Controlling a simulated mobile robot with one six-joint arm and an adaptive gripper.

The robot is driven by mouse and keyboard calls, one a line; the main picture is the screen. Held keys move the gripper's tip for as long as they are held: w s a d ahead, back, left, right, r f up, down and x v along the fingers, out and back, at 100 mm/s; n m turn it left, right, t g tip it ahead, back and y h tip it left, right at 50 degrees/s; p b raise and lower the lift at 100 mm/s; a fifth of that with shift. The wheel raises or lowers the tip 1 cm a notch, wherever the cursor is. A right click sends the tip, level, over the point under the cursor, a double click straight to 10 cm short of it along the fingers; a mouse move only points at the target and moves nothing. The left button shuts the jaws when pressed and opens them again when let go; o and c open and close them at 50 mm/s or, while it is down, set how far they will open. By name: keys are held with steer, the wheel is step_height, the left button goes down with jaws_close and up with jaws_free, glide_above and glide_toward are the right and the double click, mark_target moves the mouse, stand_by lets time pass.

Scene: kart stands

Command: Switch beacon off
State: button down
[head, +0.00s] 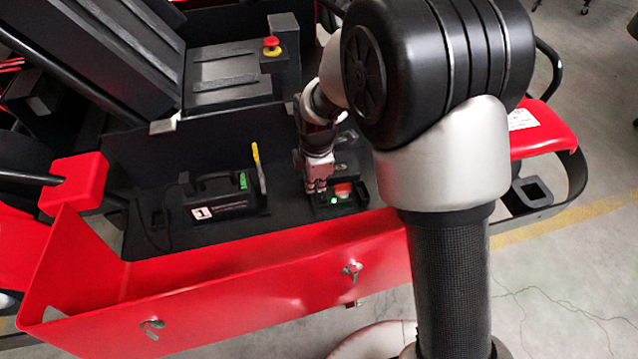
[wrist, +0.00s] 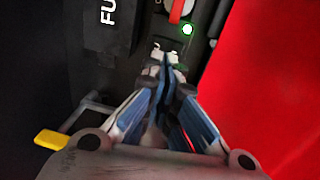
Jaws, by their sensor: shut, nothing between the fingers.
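A small black switch box (head: 341,207) sits on the kart's black deck, near the red front panel. It carries a red switch (head: 343,189) and a lit green light (head: 334,200). My gripper (head: 318,187) points down at the left part of this box, with its fingers shut and empty. In the wrist view, the shut fingertips (wrist: 165,62) are just below the green light (wrist: 187,29). The red switch (wrist: 180,10) is cut by the top edge there. I cannot tell whether the fingertips touch the box. No beacon lamp is recognisable.
A black case (head: 222,197) with a handle and a white label stands left of my gripper. A yellow-tipped lever (head: 257,163) is between them. The red panel (head: 240,285) runs along the front. A red mushroom button (head: 271,46) is on a post behind.

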mark_target(315, 196)
step_height(315, 196, up, 11)
steer(key=w+p, duration=0.1)
steer(key=p, duration=0.1)
steer(key=shift+a+f, duration=0.15)
steer(key=shift+w, duration=0.1)
steer(key=s+d+r+m, duration=0.5)
steer(key=d+r, duration=0.1)
steer(key=r, duration=0.2)
steer(key=s+d+r+m+t, duration=0.1)
steer(key=s+d+r+m, duration=0.1)
steer(key=s+m, duration=0.3)
steer(key=s+d+r+m+t, duration=0.1)
steer(key=s+d+r+m, duration=0.1)
steer(key=s+d+m, duration=0.3)
steer(key=s+d+r+m+t, duration=0.1)
steer(key=s+d+m, duration=0.3)
steer(key=s, duration=0.6)
steer(key=shift+s+r+m, duration=0.25)
steer(key=shift+r+m, duration=0.45)
steer(key=shift+m, duration=0.4)
